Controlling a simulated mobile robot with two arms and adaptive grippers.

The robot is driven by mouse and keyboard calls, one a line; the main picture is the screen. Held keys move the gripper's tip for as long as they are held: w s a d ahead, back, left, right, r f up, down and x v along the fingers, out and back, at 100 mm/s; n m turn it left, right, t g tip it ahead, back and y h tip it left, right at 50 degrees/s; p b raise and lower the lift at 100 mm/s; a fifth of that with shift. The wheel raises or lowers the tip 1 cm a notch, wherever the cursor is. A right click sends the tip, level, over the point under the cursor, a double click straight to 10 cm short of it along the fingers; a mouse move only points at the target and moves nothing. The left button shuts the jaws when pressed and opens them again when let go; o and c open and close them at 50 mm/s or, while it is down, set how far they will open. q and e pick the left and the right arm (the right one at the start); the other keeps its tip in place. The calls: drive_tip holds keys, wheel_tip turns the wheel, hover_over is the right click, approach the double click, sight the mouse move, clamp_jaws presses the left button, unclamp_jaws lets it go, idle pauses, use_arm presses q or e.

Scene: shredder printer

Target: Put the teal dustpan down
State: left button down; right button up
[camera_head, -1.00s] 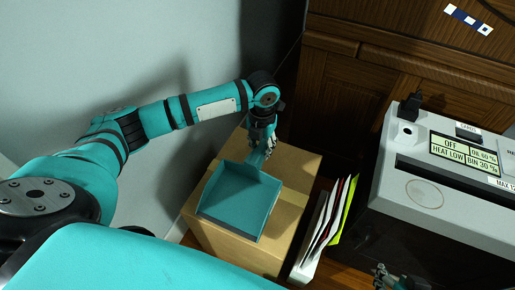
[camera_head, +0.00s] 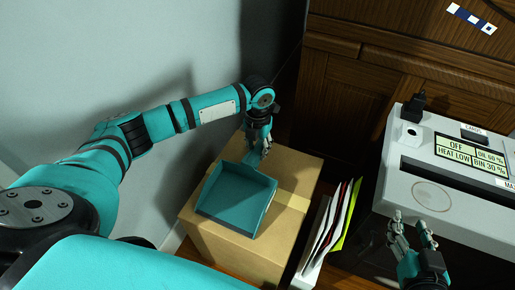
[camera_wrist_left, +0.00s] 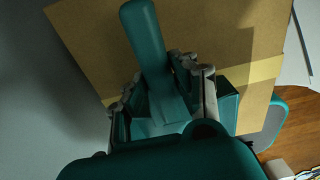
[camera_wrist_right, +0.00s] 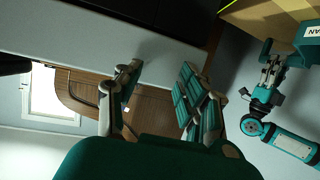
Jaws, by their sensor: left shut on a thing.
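The teal dustpan (camera_head: 236,200) is over the top of a cardboard box (camera_head: 225,240), its pan toward me and its handle toward the back. I cannot tell whether it rests fully on the box. My left gripper (camera_head: 260,150) is shut on the handle. The left wrist view shows the handle (camera_wrist_left: 146,40) between the left gripper's fingers (camera_wrist_left: 160,95). My right gripper (camera_head: 412,232) is empty and open in front of the shredder; its spread fingers also show in the right wrist view (camera_wrist_right: 160,90).
The grey shredder (camera_head: 430,190) with labels and a slot stands at the right. A file holder with papers (camera_head: 325,225) stands between it and the box. A wooden cabinet (camera_head: 390,75) is behind, and a pale wall (camera_head: 90,60) is at the left.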

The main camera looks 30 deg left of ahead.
use_arm(q)
drive_tip(key=c, duration=1)
unclamp_jaws()
drive_tip(key=shift+c, duration=0.2)
